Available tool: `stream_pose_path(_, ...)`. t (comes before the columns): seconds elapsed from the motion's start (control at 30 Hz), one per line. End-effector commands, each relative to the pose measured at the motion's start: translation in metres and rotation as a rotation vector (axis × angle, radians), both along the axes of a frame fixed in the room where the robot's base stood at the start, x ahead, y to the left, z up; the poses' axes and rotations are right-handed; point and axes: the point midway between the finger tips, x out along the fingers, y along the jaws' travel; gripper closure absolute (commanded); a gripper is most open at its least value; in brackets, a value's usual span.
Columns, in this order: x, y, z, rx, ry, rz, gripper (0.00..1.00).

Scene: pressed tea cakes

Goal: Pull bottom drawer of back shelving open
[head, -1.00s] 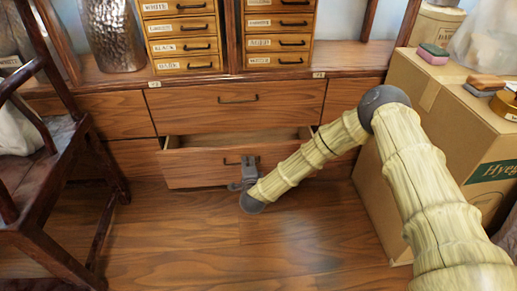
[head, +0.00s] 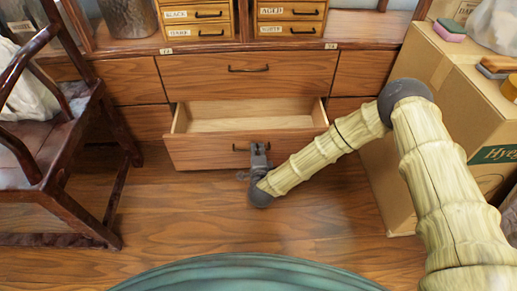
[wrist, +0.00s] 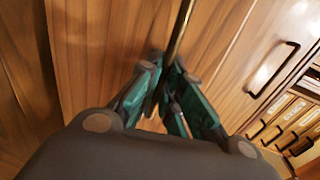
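The bottom drawer (head: 200,153) in the middle of the back shelving (head: 357,73) is pulled out, and its pale interior shows empty in the head view. Its dark bar handle (head: 238,148) is partly hidden behind my gripper (head: 258,153). In the wrist view, the handle bar (wrist: 182,32) runs down between the fingertips of my gripper (wrist: 166,68), which are closed together around it. The wood of the drawer front fills the area behind the fingers.
A shut wide drawer (head: 205,76) sits above the open one. A dark wooden chair (head: 60,190) stands at left, a cardboard box (head: 420,85) at right. A green rounded surface (head: 250,275) is at the bottom edge. Wooden floor (head: 200,215) lies clear in front.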

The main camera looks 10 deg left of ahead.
Motion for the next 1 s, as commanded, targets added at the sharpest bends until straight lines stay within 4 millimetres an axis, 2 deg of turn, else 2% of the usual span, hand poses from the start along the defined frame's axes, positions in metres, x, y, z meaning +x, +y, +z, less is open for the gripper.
stream_pose_path(0.47,-0.005,-0.002,0.001,0.001,0.001,0.000,0.83)
stream_pose_path(0.63,-0.026,-0.007,0.005,0.000,0.002,0.000,0.83)
stream_pose_path(1.0,-0.089,-0.022,0.018,0.000,0.003,0.001,0.83)
